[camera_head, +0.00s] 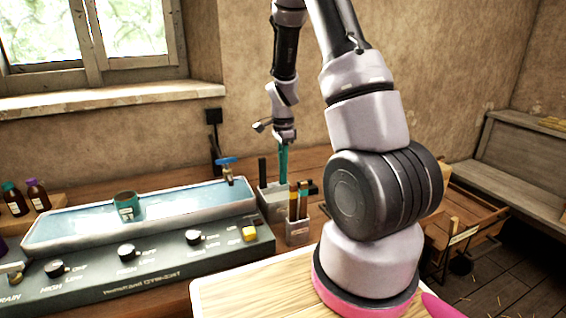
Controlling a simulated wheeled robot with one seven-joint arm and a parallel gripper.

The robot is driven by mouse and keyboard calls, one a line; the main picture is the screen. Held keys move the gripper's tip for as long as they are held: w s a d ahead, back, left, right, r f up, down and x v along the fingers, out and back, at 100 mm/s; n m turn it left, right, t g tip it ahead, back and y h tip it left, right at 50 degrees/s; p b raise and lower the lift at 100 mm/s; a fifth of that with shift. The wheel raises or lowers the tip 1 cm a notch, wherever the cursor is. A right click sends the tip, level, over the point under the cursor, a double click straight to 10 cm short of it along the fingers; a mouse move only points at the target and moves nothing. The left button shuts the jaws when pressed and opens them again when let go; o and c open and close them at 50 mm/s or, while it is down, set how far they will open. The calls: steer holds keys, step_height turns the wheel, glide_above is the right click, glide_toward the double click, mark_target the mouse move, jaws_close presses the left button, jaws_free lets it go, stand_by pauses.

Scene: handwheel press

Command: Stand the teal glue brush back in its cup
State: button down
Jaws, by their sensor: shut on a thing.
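The teal glue brush (283,165) stands nearly upright, its lower end inside or behind the rim of a grey cup (272,198) on the bench. My gripper (284,138) is shut on the upper end of the brush, directly above the cup. The lower tip of the brush is hidden, so I cannot tell whether it touches the cup's floor. A dark upright stick (262,170) stands at the cup's left side.
A smaller grey holder (298,232) with several brown-handled tools stands just in front. A basin (160,215) with a teal-green pot (126,205) and a control panel (150,262) with knobs lie left. A blue-handled tap (229,165) rises near the cup.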

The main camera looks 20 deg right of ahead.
steer(key=c, duration=0.8)
jaws_free()
steer(key=shift+o, duration=0.2)
